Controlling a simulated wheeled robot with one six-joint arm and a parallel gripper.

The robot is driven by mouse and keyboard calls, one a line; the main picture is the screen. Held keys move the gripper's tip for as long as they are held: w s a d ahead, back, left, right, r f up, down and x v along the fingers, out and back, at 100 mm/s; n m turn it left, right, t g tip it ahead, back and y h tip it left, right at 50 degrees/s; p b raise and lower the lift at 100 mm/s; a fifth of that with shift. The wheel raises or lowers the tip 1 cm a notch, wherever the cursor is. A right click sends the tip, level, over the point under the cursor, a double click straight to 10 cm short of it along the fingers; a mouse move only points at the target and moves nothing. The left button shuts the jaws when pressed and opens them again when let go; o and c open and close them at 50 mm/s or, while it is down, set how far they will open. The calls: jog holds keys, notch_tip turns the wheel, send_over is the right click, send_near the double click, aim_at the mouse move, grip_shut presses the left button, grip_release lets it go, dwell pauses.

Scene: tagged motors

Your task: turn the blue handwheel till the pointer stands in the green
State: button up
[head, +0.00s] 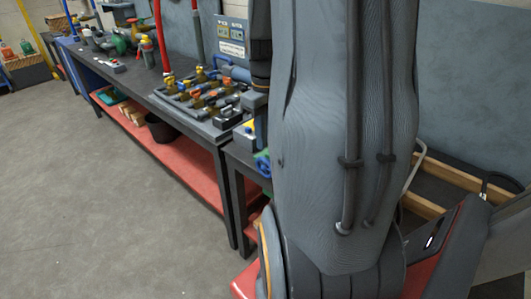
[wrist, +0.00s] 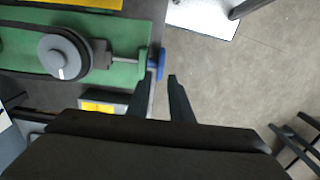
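The blue handwheel (wrist: 155,64) shows nearly edge-on in the wrist view, at the end of a grey screw shaft by a green block. Part of a blue wheel (head: 263,164) also shows in the head view beside my arm. My gripper (wrist: 158,85) is open and empty. Its two dark fingers point toward the handwheel, one on each side of its line; I cannot tell whether they touch it. A grey disc (wrist: 62,56) with a white mark and a dark belt sits on the green machine (wrist: 22,48). I cannot make out a pointer or green zone.
In the head view, a long dark workbench (head: 130,76) with a red lower shelf runs along the wall. A tray of valves (head: 200,95) stands on it. My arm hides much of the right side. Grey floor (head: 100,190) is clear at the left.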

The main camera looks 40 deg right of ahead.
aim_at(265, 158)
notch_tip(265, 158, down, 7)
jog(key=shift+a+r+p, duration=0.1)
jog(key=shift+p, duration=0.2)
grip_shut()
